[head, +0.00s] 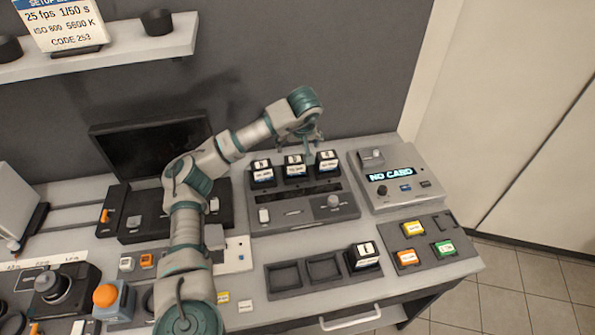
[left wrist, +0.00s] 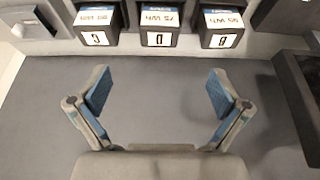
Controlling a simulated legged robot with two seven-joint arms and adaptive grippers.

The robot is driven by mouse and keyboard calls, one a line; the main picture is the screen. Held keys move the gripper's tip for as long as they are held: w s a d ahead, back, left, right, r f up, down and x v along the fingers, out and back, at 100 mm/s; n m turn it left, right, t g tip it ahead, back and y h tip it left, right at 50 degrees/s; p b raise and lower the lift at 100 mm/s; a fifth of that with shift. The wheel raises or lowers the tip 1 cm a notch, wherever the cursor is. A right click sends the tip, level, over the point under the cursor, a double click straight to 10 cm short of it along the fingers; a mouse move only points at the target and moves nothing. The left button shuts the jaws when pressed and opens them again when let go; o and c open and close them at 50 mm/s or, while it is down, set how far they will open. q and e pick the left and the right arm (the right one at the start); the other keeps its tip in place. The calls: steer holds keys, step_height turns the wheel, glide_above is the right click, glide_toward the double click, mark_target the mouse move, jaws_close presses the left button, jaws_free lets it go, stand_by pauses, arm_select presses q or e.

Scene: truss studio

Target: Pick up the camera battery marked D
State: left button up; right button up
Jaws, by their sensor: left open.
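Three dark camera batteries with white-and-blue labels stand in a row in the charger (head: 300,212). In the left wrist view their letters appear upside down. The middle one is marked D (left wrist: 160,28) and also shows in the head view (head: 294,168). The one marked C (left wrist: 95,28) and what looks like B (left wrist: 221,30) flank it. My left gripper (head: 311,138) is open and empty, above and behind the row. In the left wrist view its fingers (left wrist: 160,88) are spread wide, with the D battery ahead between them. My right gripper is not in view.
A fourth battery (head: 364,257) sits in the right pocket of a dark tray (head: 300,290) at the front. A card reader reading NO CARD (head: 399,185) stands right of the charger. A tray of coloured cards (head: 424,260) lies before it. A dark monitor (head: 150,143) stands at the left.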

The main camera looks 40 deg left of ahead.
mark_target(296, 160)
arm_select(q)
steer(key=x, duration=0.6)
steer(key=a+x, duration=0.1)
steer(key=x, duration=0.3)
steer(key=shift+s+d+r, duration=0.1)
steer(key=shift+r, duration=0.05)
steer(key=shift+w+d+f, duration=0.2)
steer(key=shift+w+f, duration=0.15)
steer(key=shift+f, duration=0.35)
steer(key=x, duration=0.3)
steer(key=shift+w+a+f, duration=0.1)
steer(key=shift+w+f, duration=0.2)
steer(key=shift+w+a+f, duration=0.1)
steer(key=shift+a+f, duration=0.1)
steer(key=shift+f, duration=0.05)
steer(key=shift+a+f, duration=0.1)
steer(key=shift+a, duration=0.2)
steer(key=shift+d, duration=0.35)
steer(key=c, duration=1.7)
steer(key=shift+c, duration=0.5)
steer(key=shift+a+r, duration=0.1)
steer(key=shift+r, duration=0.15)
